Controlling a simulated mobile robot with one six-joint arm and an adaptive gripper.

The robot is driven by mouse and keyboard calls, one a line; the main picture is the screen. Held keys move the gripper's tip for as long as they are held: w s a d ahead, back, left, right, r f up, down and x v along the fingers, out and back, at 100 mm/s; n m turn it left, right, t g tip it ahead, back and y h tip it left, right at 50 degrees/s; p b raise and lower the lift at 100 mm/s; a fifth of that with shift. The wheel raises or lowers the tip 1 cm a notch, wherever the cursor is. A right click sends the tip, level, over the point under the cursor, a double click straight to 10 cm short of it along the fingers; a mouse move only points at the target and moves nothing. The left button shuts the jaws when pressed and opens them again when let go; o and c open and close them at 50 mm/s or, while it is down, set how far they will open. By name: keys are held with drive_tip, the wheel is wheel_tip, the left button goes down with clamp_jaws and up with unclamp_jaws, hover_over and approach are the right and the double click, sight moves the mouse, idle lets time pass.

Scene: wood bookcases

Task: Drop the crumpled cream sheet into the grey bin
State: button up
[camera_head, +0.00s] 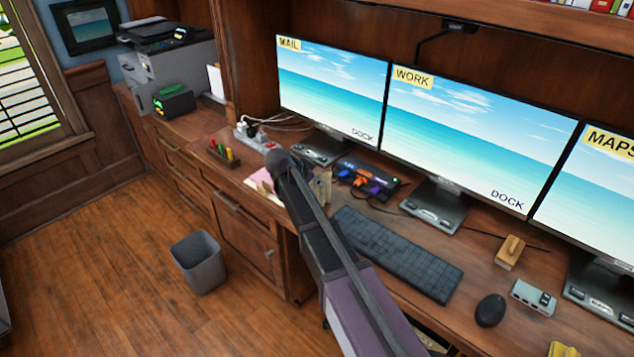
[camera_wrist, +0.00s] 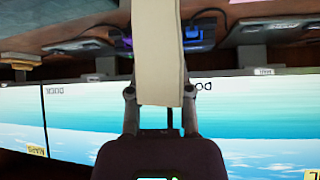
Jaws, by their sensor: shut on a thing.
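My gripper (camera_wrist: 159,96) is shut on a cream thing (camera_wrist: 158,45), which I take to be the cream sheet. In the wrist view it shows as a pale upright strip between the fingers, running up out of the picture; I cannot make out creases. The grey bin (camera_head: 198,262) stands on the wood floor at lower left in the head view, in front of the desk cabinets, apart from my arm. Its inside is only partly visible. In the head view my arm reaches over the desk, and I cannot make out the fingers there.
The desk holds a keyboard (camera_head: 397,252), a mouse (camera_head: 490,310), a dark hub with cables (camera_head: 366,180) and a pink pad (camera_head: 263,181). Monitors (camera_head: 330,92) line the back. A yellow crumpled thing (camera_head: 565,350) lies at lower right. The floor around the bin is clear.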

drive_tip(key=shift+r+p, duration=1.3)
drive_tip(key=shift+r, duration=0.15)
drive_tip(key=s+d+r+p, duration=0.1)
drive_tip(key=s+d, duration=0.1)
drive_tip(key=s, duration=1.4)
drive_tip(key=shift+r+p, duration=0.3)
drive_tip(key=d+r+p, duration=0.2)
drive_tip(key=d, duration=0.8)
drive_tip(key=s+d+r+p, duration=0.1)
drive_tip(key=d+r+p, duration=0.1)
drive_tip(key=d, duration=0.9)
drive_tip(key=shift+s+m, duration=0.2)
drive_tip(key=shift+m, duration=0.2)
drive_tip(key=shift+s+a+f, duration=0.1)
